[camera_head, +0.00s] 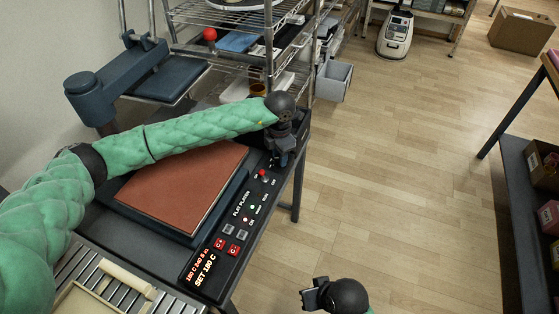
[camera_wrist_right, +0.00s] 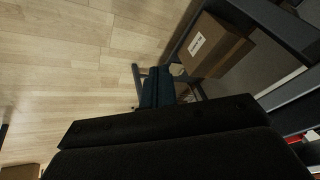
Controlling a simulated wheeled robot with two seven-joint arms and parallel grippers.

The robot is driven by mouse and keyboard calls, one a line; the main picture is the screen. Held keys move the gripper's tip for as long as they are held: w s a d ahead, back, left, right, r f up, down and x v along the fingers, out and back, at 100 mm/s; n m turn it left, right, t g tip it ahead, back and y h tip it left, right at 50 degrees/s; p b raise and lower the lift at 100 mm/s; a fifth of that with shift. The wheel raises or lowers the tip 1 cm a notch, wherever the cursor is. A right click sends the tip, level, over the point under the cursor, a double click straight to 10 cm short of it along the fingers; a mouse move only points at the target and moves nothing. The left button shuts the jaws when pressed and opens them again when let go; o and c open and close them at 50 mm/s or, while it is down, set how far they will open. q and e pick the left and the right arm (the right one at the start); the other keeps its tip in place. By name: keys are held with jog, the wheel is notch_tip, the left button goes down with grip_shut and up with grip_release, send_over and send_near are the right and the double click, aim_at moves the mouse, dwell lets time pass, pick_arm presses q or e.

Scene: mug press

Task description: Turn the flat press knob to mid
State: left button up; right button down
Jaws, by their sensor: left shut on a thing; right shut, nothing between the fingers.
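The flat press (camera_head: 120,222) stands at the left in the head view, with a brown pad (camera_head: 183,186) on its bed. Its black control panel (camera_head: 233,213) runs along the right side, with red lit digits, buttons and a small red switch. My left gripper (camera_head: 281,158) points down at the far end of this panel and is shut on the flat press knob. The fingers hide the knob, so its setting cannot be read. My right gripper (camera_head: 311,299) is shut and empty over the floor at the bottom, apart from the press.
The press's blue upper arm and plate (camera_head: 165,80) are swung to the back left. A wire shelf (camera_head: 268,50) stands behind, with a grey bin (camera_head: 334,80) beside it. A dark shelf with boxes (camera_head: 548,217) is at the right. The wooden floor between is clear.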

pick_arm(q)
jog(key=shift+f+m+b, duration=0.15)
jog(key=shift+m+b, duration=0.35)
jog(key=shift+b, duration=0.1)
jog(key=shift+m+b, duration=0.6)
jog(key=shift+b, duration=0.45)
jog(key=m+b, duration=0.3)
jog(key=shift+b, duration=0.4)
pick_arm(e)
jog(key=w+a+f+t, duration=0.1)
jog(key=a+f+t, duration=0.2)
jog(key=f, duration=2.5)
jog(key=shift+f+m+y, duration=0.3)
jog(key=shift+f, duration=0.1)
pick_arm(q)
jog(key=o, duration=1)
jog(key=shift+r, duration=0.25)
notch_tip(320, 180, up, 7)
jog(key=shift+f+b, duration=0.1)
jog(key=shift+b, duration=0.3)
jog(key=shift+r, duration=0.4)
pick_arm(e)
notch_tip(320, 180, down, 2)
jog(key=shift+s+t, duration=0.1)
jog(key=shift+t, duration=0.2)
